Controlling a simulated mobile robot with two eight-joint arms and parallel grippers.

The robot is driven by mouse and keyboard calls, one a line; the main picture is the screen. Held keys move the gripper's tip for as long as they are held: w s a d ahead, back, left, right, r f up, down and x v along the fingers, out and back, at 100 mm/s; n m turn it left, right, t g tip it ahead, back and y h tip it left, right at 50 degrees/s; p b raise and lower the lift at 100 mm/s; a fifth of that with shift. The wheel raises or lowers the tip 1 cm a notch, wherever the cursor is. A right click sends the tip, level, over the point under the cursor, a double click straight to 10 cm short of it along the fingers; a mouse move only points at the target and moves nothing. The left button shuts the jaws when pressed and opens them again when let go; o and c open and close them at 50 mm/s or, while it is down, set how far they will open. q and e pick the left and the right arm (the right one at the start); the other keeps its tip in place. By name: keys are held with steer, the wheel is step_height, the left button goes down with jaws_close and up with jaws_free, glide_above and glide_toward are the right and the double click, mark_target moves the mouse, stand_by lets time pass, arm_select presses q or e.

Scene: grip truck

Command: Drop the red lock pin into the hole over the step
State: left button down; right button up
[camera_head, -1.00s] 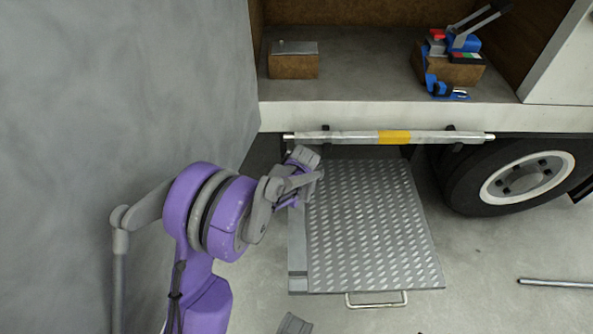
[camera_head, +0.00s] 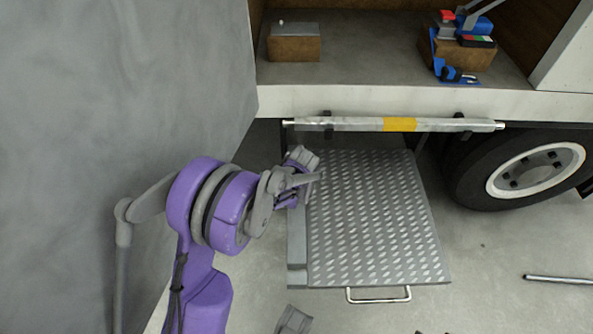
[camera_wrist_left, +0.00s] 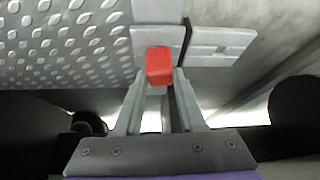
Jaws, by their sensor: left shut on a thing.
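The red lock pin (camera_wrist_left: 160,65) shows as a red block between my left gripper's fingers in the left wrist view. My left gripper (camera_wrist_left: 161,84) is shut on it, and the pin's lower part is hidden. In the head view my left gripper (camera_head: 302,160) is over the left edge of the step, near its truck end; the pin is not visible there. The step (camera_head: 370,220) is a grey tread plate below the truck bed; it also shows in the left wrist view (camera_wrist_left: 65,45). I cannot make out the hole clearly. My right gripper is not identifiable.
A white bar with a yellow band (camera_head: 399,125) crosses above the step. The truck wheel (camera_head: 525,170) stands at right, and a grey wall (camera_head: 110,90) at left. A brown block (camera_head: 294,48) lies on the bed. A metal rod (camera_head: 558,279) lies on the floor.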

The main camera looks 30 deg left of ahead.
arm_select(q)
steer(key=shift+f, duration=0.2)
stand_by(0.4)
steer(key=shift+c, duration=2.1)
jaws_free()
steer(key=p+v, duration=0.2)
steer(key=v, duration=0.9)
steer(key=shift+p, duration=0.3)
steer(key=shift+s+f, duration=0.1)
steer(key=shift+f, duration=0.05)
